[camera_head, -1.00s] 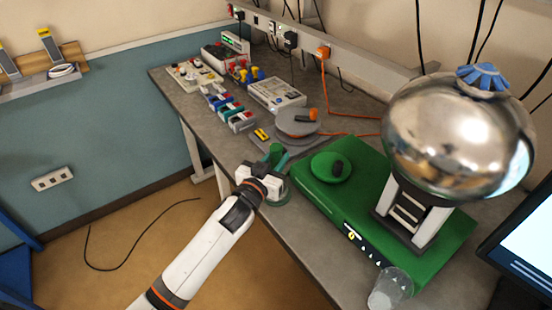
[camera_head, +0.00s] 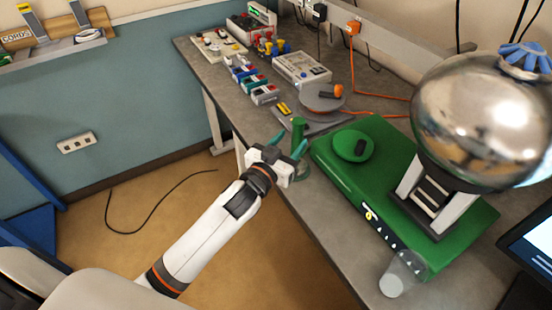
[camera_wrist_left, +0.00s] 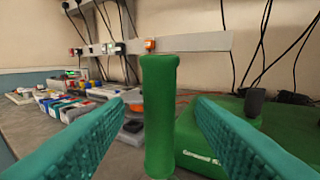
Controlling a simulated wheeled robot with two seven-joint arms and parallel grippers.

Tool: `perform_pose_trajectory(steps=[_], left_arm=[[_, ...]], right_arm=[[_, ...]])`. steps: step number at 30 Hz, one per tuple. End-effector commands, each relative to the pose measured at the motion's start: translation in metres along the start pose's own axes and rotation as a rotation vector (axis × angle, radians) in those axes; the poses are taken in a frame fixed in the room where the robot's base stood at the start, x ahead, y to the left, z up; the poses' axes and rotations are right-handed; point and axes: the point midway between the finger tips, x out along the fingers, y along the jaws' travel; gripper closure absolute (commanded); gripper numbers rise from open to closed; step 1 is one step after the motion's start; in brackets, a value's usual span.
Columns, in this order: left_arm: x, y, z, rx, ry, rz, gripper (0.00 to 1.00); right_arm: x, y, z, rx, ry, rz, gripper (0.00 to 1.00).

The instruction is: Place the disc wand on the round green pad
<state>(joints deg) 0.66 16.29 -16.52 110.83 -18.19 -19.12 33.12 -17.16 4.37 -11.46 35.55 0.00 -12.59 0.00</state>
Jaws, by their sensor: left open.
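An upright green cylindrical handle (camera_head: 298,128), apparently the disc wand's, stands on the bench left of the green generator base; its lower end is hidden by my gripper. In the left wrist view the handle (camera_wrist_left: 160,115) rises centrally, beyond and between my teal fingers. My left gripper (camera_head: 288,145) is open and empty, on the near side of the handle. My right gripper is not seen.
A large metal sphere (camera_head: 480,120) towers over the base's right side. A clear cup (camera_head: 402,275) is by its near corner. A grey disc with an orange-and-black handle (camera_head: 322,95) lies behind the green handle. Several instruments fill the far bench.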

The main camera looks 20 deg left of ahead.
Motion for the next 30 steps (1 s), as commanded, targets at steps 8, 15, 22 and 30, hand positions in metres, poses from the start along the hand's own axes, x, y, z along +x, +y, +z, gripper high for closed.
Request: perform_pose_trajectory(steps=[8,15,22,30], left_arm=[[-0.057,0.0,-0.003,-0.001,0.002,0.0,0.5],[-0.076,0.0,0.0,0.001,0.0,0.001,0.5],[-0.077,0.0,0.0,0.001,0.0,0.001,0.5],[-0.077,0.0,0.0,0.0,0.002,0.002,0.5]], right_arm=[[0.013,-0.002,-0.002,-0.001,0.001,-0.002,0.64],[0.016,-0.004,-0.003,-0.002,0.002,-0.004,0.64],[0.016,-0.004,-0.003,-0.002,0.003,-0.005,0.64],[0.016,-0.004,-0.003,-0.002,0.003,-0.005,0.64]])
